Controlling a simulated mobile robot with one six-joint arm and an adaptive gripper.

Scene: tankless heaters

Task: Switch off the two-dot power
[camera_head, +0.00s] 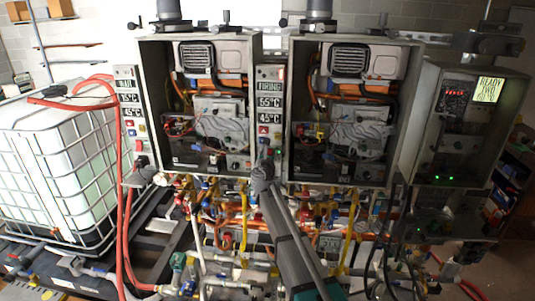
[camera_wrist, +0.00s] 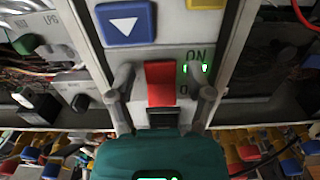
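A rocker switch (camera_wrist: 160,85), red above and black below, sits on a grey control panel (camera_wrist: 170,45) in the wrist view. "ON" is printed to its upper right, with two lit green spots (camera_wrist: 195,68) beneath. The lower label is partly hidden by a finger. My gripper (camera_wrist: 164,90) is open, one finger on each side of the switch, with nothing held. I cannot tell whether the fingers touch the panel. In the head view my gripper (camera_head: 263,168) is at the bottom of the middle panel (camera_head: 270,105), which reads "FIRING", "55°C" and "45°C"; the switch is hidden there.
A blue down-arrow button (camera_wrist: 125,22) and a yellow button (camera_wrist: 213,14) are above the switch. Open heater cabinets (camera_head: 208,105) and (camera_head: 345,120) flank the panel. A left panel (camera_head: 130,100) has similar displays. Pipes and valves crowd below.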

